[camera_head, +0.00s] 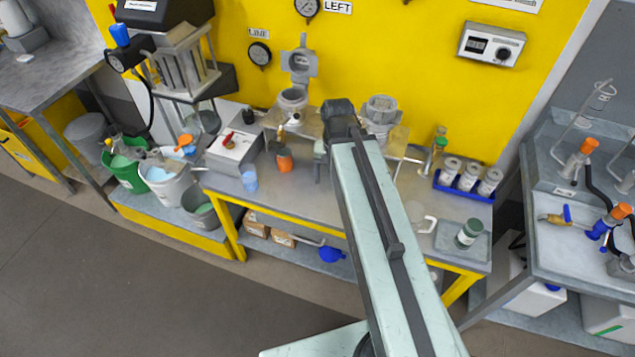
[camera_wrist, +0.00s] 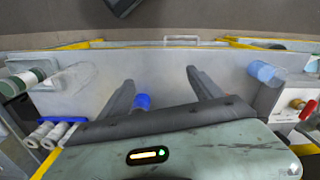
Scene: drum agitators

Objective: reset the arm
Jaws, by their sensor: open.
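My arm reaches up from the bottom of the head view over the grey workbench (camera_head: 310,204). Its wrist is above the back middle of the bench, in front of the yellow wall. My gripper (camera_wrist: 159,77) shows in the wrist view with its two dark fingers spread apart, so it is open. The bare bench top shows between the fingertips, and nothing is held. A small blue object (camera_wrist: 142,101) appears by the left finger; I cannot tell whether it touches. In the head view the fingers are mostly hidden behind my wrist.
On the bench, a blue rack of white jars (camera_head: 467,178) and a green-lidded jar (camera_head: 468,233) stand right. A blue cup (camera_head: 249,178), orange container (camera_head: 284,160) and red-handled box (camera_head: 234,148) stand left. Clamp fixtures (camera_head: 293,103) stand close by my wrist.

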